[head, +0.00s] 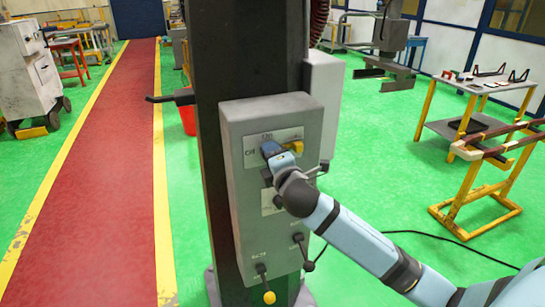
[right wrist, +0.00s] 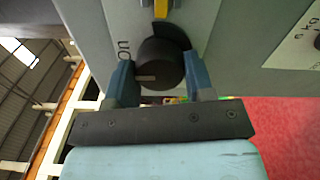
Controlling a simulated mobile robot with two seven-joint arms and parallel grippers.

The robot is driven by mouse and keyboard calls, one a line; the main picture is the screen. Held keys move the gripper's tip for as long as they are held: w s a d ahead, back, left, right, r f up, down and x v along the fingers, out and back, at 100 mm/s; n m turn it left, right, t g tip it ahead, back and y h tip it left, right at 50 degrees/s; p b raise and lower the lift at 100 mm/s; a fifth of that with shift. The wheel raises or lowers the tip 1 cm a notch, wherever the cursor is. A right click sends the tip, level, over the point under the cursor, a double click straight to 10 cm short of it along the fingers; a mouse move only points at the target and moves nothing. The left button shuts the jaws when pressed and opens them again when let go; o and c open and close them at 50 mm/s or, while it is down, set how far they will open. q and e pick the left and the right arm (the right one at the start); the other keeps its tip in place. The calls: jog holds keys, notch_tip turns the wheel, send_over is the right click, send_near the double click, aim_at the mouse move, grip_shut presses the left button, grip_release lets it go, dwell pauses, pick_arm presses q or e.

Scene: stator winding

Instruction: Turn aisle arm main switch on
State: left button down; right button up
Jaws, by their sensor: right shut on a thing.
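A grey control box (head: 240,215) is mounted on a dark column. On its upper white label plate is the main switch, a round black knob (right wrist: 158,58) with a short pale mark on its face, in the right wrist view. The word "on" is printed just left of the knob there. My right gripper (head: 270,150) is at the upper plate, its blue fingers on either side of the knob and shut on it. In the head view the gripper hides most of the knob. A yellow part (head: 295,146) shows beside it. My left gripper is in neither view.
A black handle (head: 168,98) juts left from the column (head: 243,45). A yellow-framed stand (head: 472,180) is at the right. The red aisle (head: 105,150) at the left is clear.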

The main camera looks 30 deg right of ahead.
dwell(0.3)
jog(key=o, duration=0.9)
jog(key=b+v, duration=0.2)
jog(key=v, duration=1.2)
jog(key=shift+w+a, duration=0.1)
